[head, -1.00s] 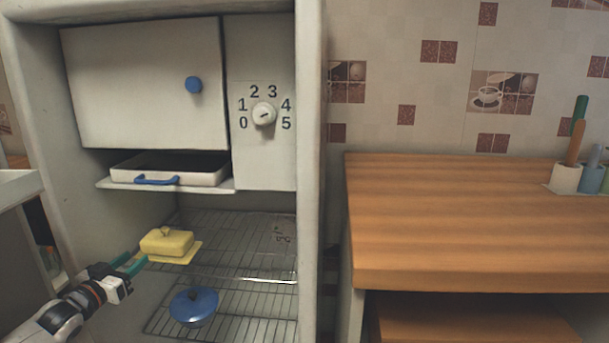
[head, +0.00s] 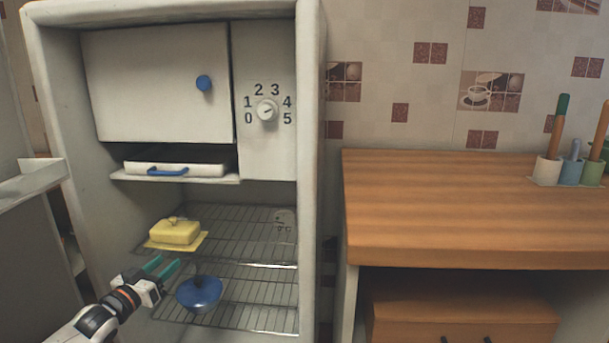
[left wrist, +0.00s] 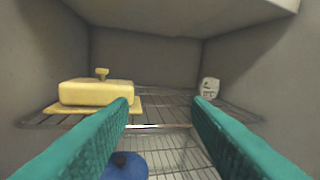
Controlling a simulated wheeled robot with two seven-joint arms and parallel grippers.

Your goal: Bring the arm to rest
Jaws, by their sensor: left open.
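My left gripper (head: 165,267) is open and empty, with teal fingers, at the front of the open fridge in the head view. Both fingers also show in the left wrist view (left wrist: 160,122), with a gap between them. A yellow butter dish (head: 175,232) sits on the upper wire shelf, just above and behind the gripper; it is at left in the left wrist view (left wrist: 95,94). A blue lidded pot (head: 199,292) stands on the lower wire shelf, right of and below the fingers. My right gripper is not in view.
The fridge (head: 311,170) has a closed upper door, a dial (head: 266,110) and a tray with a blue handle (head: 167,172). A wooden counter (head: 450,200) stands to the right with utensil holders (head: 547,171). A small whitish item (left wrist: 209,88) stands on the upper shelf.

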